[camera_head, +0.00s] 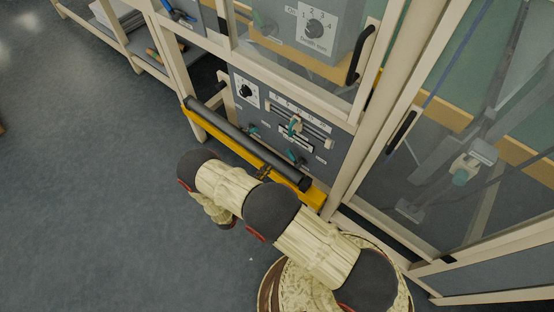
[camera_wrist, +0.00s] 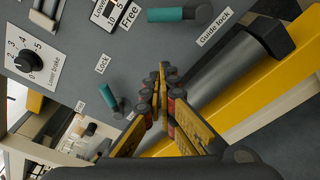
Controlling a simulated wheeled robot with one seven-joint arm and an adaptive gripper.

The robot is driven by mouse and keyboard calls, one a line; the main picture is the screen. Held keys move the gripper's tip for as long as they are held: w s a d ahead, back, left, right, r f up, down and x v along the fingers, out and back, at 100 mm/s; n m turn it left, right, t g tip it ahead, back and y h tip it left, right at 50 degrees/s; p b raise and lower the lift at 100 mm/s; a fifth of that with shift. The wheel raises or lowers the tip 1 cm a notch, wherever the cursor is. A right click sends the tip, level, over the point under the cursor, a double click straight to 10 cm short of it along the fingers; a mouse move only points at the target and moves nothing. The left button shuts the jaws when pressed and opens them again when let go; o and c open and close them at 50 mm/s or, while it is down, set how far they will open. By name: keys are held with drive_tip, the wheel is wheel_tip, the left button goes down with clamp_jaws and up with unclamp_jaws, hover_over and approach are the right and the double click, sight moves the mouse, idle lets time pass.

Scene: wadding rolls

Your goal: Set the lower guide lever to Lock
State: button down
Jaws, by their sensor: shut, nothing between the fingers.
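My gripper (camera_wrist: 162,72) is shut and empty in the wrist view, its fingertips close together in front of the grey panel (camera_wrist: 75,40). A teal-handled lever (camera_wrist: 108,95) is left of the fingertips, below the "Lock" label (camera_wrist: 103,64), with a visible gap. Another teal handle (camera_wrist: 178,14) lies above the fingertips, between the "Free" label (camera_wrist: 130,14) and the "Guide lock" label (camera_wrist: 214,26). A label starting "Lower" is cut off at the top. I cannot tell which handle is the lower guide lever.
A dark roller (camera_head: 248,142) over a yellow bar (camera_head: 312,197) runs along the panel's front; the roller also shows right of my gripper (camera_wrist: 230,80). A brake knob (camera_wrist: 27,61) is on the panel. Frame posts (camera_head: 372,110) stand at right. Open floor (camera_head: 90,200) is left.

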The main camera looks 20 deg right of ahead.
drive_tip(key=b+x, duration=0.3)
drive_tip(key=x, duration=0.7)
drive_tip(key=shift+d+f, duration=0.1)
drive_tip(key=shift+f, duration=0.05)
drive_tip(key=shift+s+d+r, duration=0.1)
drive_tip(key=shift+s+r, duration=0.8)
drive_tip(key=shift+s, duration=0.05)
drive_tip(key=shift+s+d+r+b, duration=0.3)
drive_tip(key=shift+s+r+b, duration=0.05)
drive_tip(key=shift+s+r, duration=0.25)
drive_tip(key=shift+s, duration=0.1)
